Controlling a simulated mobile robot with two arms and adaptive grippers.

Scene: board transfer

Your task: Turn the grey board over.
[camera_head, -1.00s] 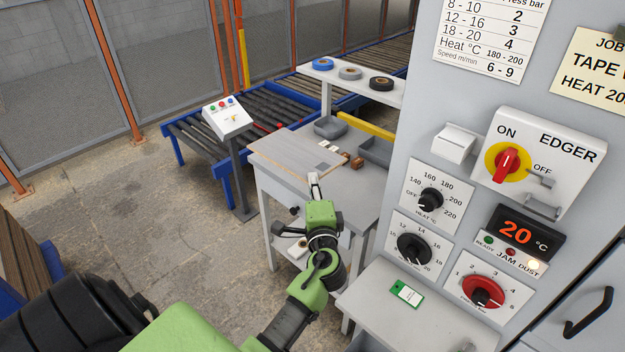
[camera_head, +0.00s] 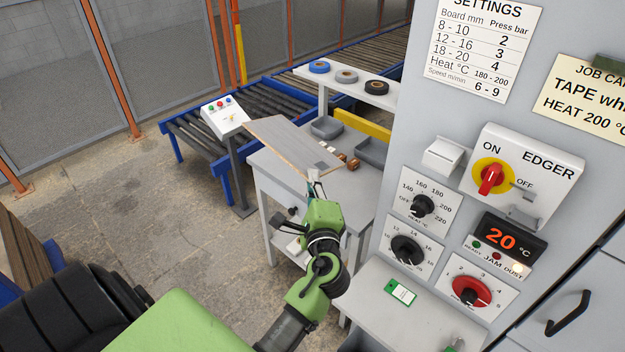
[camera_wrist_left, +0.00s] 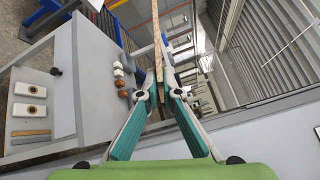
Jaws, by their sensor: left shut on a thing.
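The grey board (camera_head: 292,146) is a flat panel with a grey-brown, wood-like face. In the head view it is raised off the bench and tilted, its far left end higher. My left gripper (camera_head: 313,184) holds its near edge. In the left wrist view the board (camera_wrist_left: 157,45) shows nearly edge-on as a thin brown strip between the two fingers (camera_wrist_left: 160,85), which are shut on it. My right gripper is not in view.
A shelf behind holds tape rolls (camera_head: 346,76). A button post (camera_head: 224,118) and roller conveyor (camera_head: 190,140) stand left. The edger cabinet (camera_head: 425,130) is close on the right.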

